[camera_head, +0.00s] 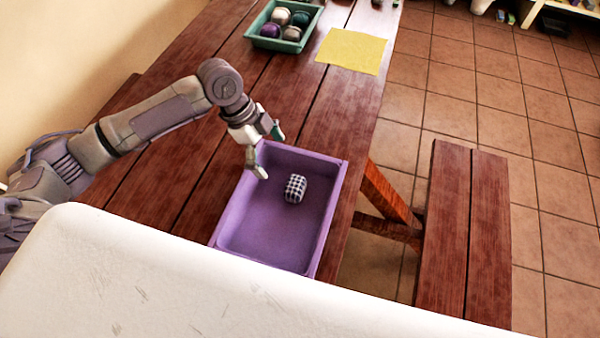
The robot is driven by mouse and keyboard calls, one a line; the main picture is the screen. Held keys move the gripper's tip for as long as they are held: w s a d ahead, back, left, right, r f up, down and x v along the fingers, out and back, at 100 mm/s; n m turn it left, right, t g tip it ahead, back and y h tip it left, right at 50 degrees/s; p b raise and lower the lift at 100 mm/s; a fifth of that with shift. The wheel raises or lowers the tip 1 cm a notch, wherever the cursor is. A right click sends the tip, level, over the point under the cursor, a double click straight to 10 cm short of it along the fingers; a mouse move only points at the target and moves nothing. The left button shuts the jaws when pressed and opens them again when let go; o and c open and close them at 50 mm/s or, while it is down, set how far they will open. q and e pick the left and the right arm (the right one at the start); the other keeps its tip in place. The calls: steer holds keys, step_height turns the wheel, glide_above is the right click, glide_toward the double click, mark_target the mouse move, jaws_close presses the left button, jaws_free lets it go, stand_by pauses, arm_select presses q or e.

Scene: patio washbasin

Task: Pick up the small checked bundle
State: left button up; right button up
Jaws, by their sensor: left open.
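The small checked bundle (295,189), black and white, lies inside a purple tray (234,207) on the wooden table, nearer the tray's far right part. My left gripper (271,155) is above the tray's far left edge, up and to the left of the bundle. Its two fingers are apart and nothing is between them. The bundle is in full view and the gripper is apart from it. My right gripper is not in the picture.
A green tray (250,37) with several balls and a yellow cloth (351,50) lie farther back on the reddish wooden table (180,190). A wooden bench (462,235) stands to the right on the tiled floor. A wall is at the left.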

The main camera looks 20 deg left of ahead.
mark_target(292, 183)
arm_select(q)
steer(key=x, duration=0.4)
steer(key=s+x, duration=0.1)
steer(key=x, duration=0.1)
steer(key=shift+d+r+p, duration=0.1)
steer(key=shift+d+p, duration=0.1)
steer(key=shift+p, duration=0.15)
steer(key=shift+w+d+f, duration=0.15)
steer(key=shift+f, duration=0.3)
steer(key=shift+w+d+f, duration=0.1)
steer(key=shift+d+f, duration=0.1)
steer(key=shift+f, duration=0.25)
steer(key=shift+d+f, duration=0.1)
steer(key=shift+f, duration=0.1)
steer(key=p+x, duration=0.1)
steer(key=x, duration=0.3)
steer(key=shift+w+d, duration=0.2)
steer(key=shift+d, duration=0.1)
steer(key=shift+d+f, duration=0.15)
steer(key=shift+f, duration=0.25)
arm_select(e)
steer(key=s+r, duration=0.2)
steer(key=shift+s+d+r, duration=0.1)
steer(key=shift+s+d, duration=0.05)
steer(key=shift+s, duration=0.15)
arm_select(q)
steer(key=shift+c, duration=0.2)
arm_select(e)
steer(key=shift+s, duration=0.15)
